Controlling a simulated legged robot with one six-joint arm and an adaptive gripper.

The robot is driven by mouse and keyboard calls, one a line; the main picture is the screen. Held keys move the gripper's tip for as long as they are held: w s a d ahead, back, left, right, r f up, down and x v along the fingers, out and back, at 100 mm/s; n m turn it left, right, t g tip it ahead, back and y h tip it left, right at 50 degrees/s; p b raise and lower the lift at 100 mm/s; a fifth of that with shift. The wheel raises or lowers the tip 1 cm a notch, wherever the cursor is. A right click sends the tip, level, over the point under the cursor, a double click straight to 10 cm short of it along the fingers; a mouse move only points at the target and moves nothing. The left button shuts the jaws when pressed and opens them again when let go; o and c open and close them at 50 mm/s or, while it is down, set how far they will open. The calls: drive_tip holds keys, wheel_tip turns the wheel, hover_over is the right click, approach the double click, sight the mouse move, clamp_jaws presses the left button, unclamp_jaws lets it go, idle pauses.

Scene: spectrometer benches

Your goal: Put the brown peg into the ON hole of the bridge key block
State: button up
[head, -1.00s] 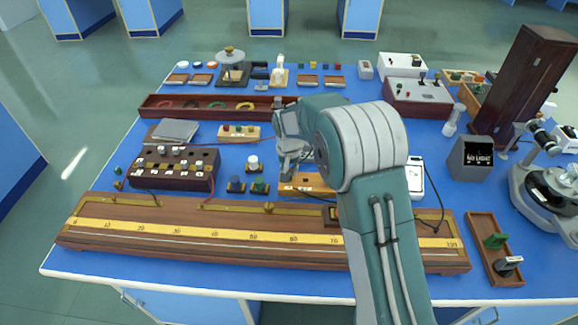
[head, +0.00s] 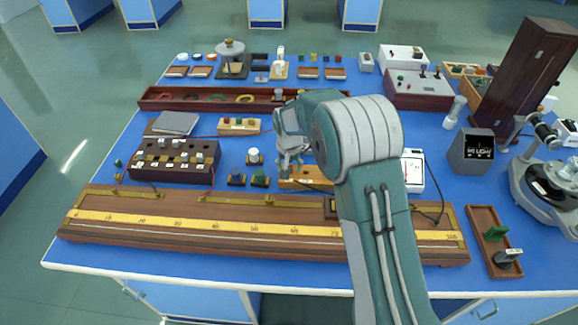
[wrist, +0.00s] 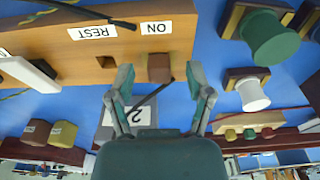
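The bridge key block (wrist: 90,52) is a wooden block with REST and ON labels, upside down in the wrist view; it also shows in the head view (head: 300,183), partly behind my arm. The brown peg (wrist: 159,68) is a small square-topped piece at the block's edge by the ON label. It appears to stand in the block there; the ON hole itself is hidden and its depth cannot be told. My gripper (wrist: 160,76) is open, with its two fingers apart on either side of the peg and a visible gap to each. It also shows in the head view (head: 291,166), above the block.
A long wooden metre bridge (head: 180,228) lies in front of the block. A dark resistance box (head: 175,160) stands to the left. A green spool (wrist: 270,38) and a white spool (wrist: 252,95) are close beside the block. A black cable (wrist: 150,95) passes near the fingers.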

wheel_tip(320, 180, up, 12)
drive_tip(key=s, duration=0.1)
drive_tip(key=shift+s, duration=0.15)
idle(0.4)
drive_tip(key=shift+a+f, duration=0.1)
drive_tip(key=shift+f, duration=0.05)
